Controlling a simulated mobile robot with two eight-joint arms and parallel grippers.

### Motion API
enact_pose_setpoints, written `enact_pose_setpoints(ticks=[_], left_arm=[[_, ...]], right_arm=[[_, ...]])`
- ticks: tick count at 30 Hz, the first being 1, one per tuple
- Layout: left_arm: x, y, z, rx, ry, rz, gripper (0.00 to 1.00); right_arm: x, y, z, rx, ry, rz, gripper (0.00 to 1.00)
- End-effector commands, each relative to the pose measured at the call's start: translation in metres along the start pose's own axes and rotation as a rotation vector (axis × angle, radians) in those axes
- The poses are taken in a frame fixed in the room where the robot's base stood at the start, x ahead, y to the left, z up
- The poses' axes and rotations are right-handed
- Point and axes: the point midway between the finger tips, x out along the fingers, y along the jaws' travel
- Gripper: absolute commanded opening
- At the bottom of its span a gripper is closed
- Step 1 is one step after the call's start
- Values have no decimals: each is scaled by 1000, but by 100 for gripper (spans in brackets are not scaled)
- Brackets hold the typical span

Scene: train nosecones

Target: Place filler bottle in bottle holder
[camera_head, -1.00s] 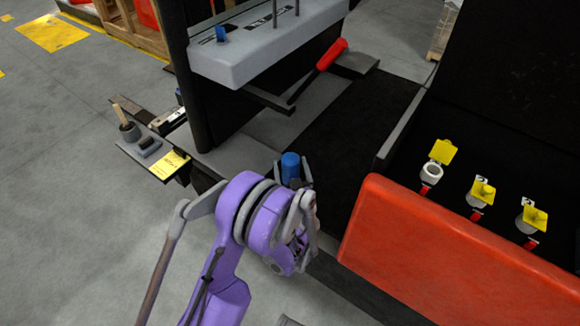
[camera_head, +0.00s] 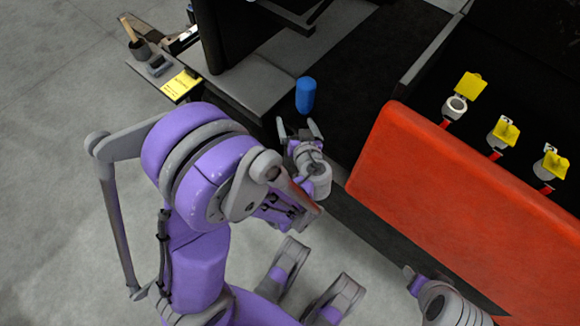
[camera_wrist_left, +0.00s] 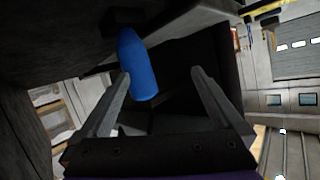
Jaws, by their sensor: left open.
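The blue filler bottle (camera_head: 305,95) stands roughly upright at the edge of the dark floor, beside the grey step. My left gripper (camera_head: 298,125) is open and empty on the near side of the bottle, its fingertips a short way apart from it. In the left wrist view the bottle (camera_wrist_left: 138,66) shows beyond the open fingers (camera_wrist_left: 160,78), closer to the left finger. I cannot make out a bottle holder around the bottle's base. My right gripper (camera_head: 415,280) is low at the bottom right, partly seen, far from the bottle; its jaw opening is unclear.
A large red panel (camera_head: 460,190) stands right of the gripper. Behind it are several white ports with yellow lids (camera_head: 470,85). A small side shelf (camera_head: 165,78) with a yellow note (camera_head: 181,85) is at upper left. Grey floor (camera_head: 60,180) is open at left.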

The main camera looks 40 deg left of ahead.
Motion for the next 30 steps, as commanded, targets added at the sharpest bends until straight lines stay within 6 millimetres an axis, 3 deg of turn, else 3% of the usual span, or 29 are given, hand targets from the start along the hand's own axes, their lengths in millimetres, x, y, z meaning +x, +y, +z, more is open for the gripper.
enact_pose_setpoints(ticks=[5,9,18,24,30], left_arm=[[-32,-30,15,141,-277,66,100],[-71,-45,32,238,-462,192,100],[-165,-54,58,363,-672,552,100],[-192,-52,63,384,-690,668,100],[-193,-51,63,388,-690,678,100]], right_arm=[[0,0,0,0,0,0,58],[0,0,0,0,0,0,58],[0,0,0,0,0,0,58],[0,0,0,0,0,0,58],[0,0,0,0,0,0,58]])
